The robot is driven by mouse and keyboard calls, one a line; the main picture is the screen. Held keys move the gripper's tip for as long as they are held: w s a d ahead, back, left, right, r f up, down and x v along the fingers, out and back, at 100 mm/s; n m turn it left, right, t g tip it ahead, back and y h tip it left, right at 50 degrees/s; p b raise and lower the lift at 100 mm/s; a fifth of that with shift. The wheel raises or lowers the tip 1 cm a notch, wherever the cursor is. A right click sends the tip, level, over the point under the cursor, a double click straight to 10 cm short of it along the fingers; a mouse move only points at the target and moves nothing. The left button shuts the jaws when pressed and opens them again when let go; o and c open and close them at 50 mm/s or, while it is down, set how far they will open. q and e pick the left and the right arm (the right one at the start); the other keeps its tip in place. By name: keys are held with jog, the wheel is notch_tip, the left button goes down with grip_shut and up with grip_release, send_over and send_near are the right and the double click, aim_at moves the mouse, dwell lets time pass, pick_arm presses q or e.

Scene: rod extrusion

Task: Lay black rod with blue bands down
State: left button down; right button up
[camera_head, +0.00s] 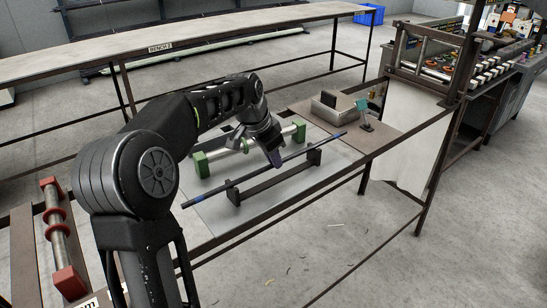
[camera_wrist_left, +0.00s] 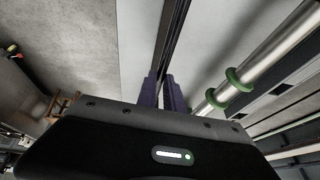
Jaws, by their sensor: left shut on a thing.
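The black rod with blue bands (camera_head: 297,155) runs slantwise over the bench in the head view, with a blue band showing near its left end. My left gripper (camera_head: 274,160) is shut on it near its middle, from above. In the left wrist view the rod (camera_wrist_left: 175,40) passes between the purple fingers of my gripper (camera_wrist_left: 165,92). Below the rod is a dark stand (camera_head: 272,180) with an upright at each end. The rod lies at or just above the uprights; I cannot tell whether it touches. My right gripper is not in view.
A silver bar with green end blocks (camera_head: 201,164) lies just behind the rod; it also shows in the left wrist view (camera_wrist_left: 265,62). A grey box (camera_head: 333,109) and a small teal-topped device (camera_head: 362,106) stand at the right. A bar with red blocks (camera_head: 55,225) is at the left.

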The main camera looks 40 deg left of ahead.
pick_arm(q)
jog(key=c, duration=1.4)
grip_release()
jog(key=v, duration=0.7)
jog(key=shift+s+r, duration=0.2)
jog(key=shift+r, duration=0.2)
